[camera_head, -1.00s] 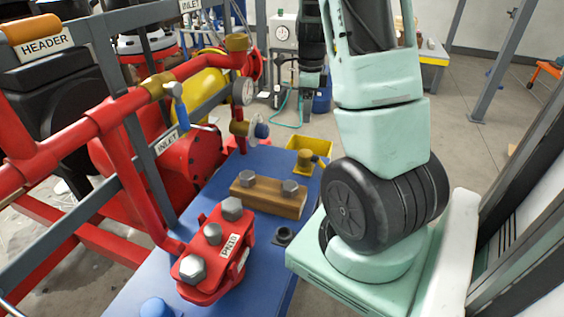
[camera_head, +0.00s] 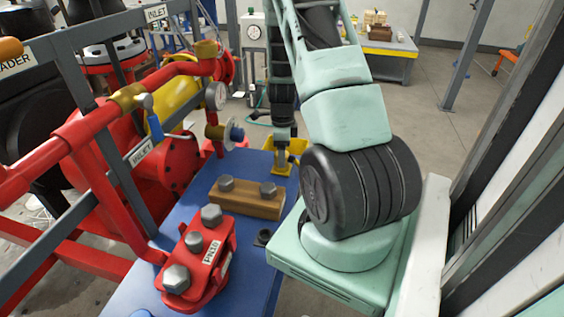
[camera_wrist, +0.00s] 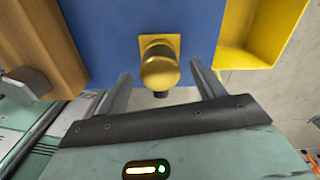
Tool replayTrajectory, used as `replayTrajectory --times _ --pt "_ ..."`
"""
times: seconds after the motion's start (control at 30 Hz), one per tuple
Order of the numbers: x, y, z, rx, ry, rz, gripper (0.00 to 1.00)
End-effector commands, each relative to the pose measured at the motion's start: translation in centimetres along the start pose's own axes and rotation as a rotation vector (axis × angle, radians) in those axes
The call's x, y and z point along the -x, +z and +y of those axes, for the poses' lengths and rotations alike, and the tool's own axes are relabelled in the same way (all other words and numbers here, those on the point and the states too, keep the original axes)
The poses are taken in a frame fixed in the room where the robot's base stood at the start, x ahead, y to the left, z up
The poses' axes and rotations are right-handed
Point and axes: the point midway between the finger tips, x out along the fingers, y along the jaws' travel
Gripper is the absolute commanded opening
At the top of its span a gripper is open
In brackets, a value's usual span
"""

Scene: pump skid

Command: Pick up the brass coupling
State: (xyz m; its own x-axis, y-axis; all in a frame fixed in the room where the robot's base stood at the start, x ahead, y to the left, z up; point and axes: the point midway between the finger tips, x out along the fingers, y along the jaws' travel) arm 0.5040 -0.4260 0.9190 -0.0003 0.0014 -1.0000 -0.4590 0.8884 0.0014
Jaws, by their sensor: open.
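The brass coupling (camera_wrist: 159,68) stands on the blue bench top (camera_wrist: 110,38) in the wrist view. It has a square brass base, a rounded body and a dark end pointing toward my gripper. My gripper (camera_wrist: 162,80) is open, with one finger on each side of the coupling's lower part. I see gaps between the fingers and the coupling, and no contact. In the head view the brass coupling (camera_head: 279,162) shows only partly, below my gripper (camera_head: 281,146) at the far end of the bench.
A yellow bin (camera_head: 297,147) stands close to the right of the coupling. A wooden block with bolts (camera_head: 246,203) lies on the bench to the left. A red bolted flange marked PN10 (camera_head: 198,258) and red pipework (camera_head: 113,169) are nearer, along the left.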

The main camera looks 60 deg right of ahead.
Motion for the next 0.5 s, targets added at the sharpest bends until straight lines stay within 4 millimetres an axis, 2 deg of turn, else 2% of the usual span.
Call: replayTrajectory --times 0.2,0.43,0.5 --pt "-1.9 0.0 0.0 0.002 0.001 0.0 0.68" --pt "-1.9 0.1 -0.1 0.002 -0.001 0.0 0.68" --pt "-1.9 0.0 -0.1 0.002 -0.001 0.0 0.49"
